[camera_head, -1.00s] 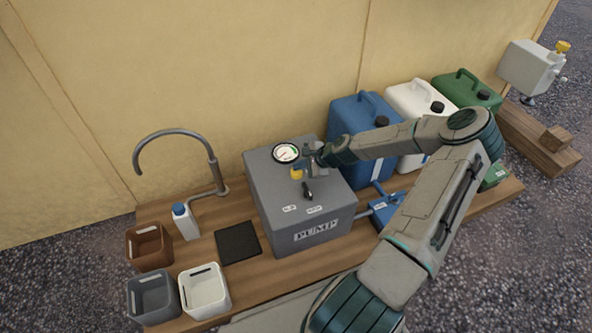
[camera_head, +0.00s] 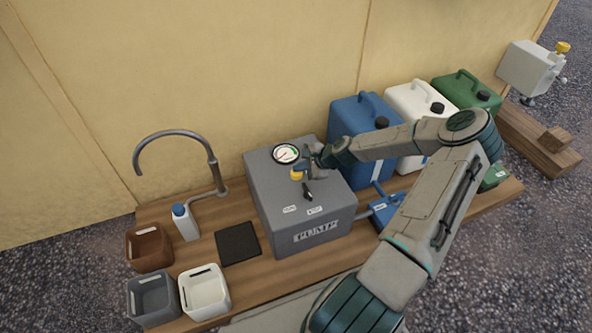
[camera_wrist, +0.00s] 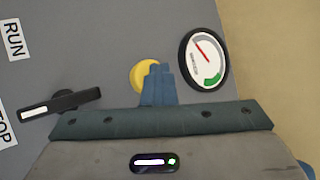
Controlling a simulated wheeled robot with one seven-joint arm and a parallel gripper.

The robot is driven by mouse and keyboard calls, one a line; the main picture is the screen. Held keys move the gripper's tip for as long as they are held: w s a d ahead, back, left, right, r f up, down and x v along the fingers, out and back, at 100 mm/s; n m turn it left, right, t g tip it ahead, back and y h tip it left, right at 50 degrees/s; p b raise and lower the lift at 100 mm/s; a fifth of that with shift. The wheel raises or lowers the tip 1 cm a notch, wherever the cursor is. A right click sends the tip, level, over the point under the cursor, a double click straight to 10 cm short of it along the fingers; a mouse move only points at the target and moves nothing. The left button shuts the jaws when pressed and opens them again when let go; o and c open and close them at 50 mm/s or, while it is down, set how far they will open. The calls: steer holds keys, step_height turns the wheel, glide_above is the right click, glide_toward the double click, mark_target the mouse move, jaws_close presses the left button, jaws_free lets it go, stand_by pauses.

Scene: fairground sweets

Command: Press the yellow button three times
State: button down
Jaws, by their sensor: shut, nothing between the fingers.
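The yellow button (camera_head: 296,176) is on top of the grey pump box (camera_head: 325,238), between the round gauge and the black lever. In the wrist view the yellow button (camera_wrist: 142,74) shows just left of my fingertips, which cover part of its right side. My gripper (camera_head: 305,168) is shut and empty, pointing down at the button. Its blue fingers (camera_wrist: 160,70) are together in the wrist view. I cannot tell whether the fingertips touch the button.
The gauge (camera_wrist: 204,58) has its red needle toward the upper left, away from the green zone. The black lever (camera_wrist: 62,104) sits beside RUN and STOP labels. Blue, white and green canisters (camera_head: 364,115) stand right of the pump. A tap (camera_head: 215,175) and open bins (camera_head: 205,290) are left.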

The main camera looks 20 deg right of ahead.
mark_target(300, 173)
steer(key=shift+r+p, duration=0.8)
steer(key=shift+r, duration=0.25)
steer(key=shift+r, duration=0.1)
steer(key=shift+f, duration=0.2)
steer(key=shift+f, duration=0.3)
steer(key=shift+f+b, duration=0.35)
steer(key=shift+f, duration=0.5)
stand_by(0.8)
steer(key=shift+r, duration=0.15)
steer(key=shift+r+p, duration=1)
steer(key=shift+r, duration=0.1)
steer(key=shift+r+p, duration=2)
steer(key=shift+r, duration=0.5)
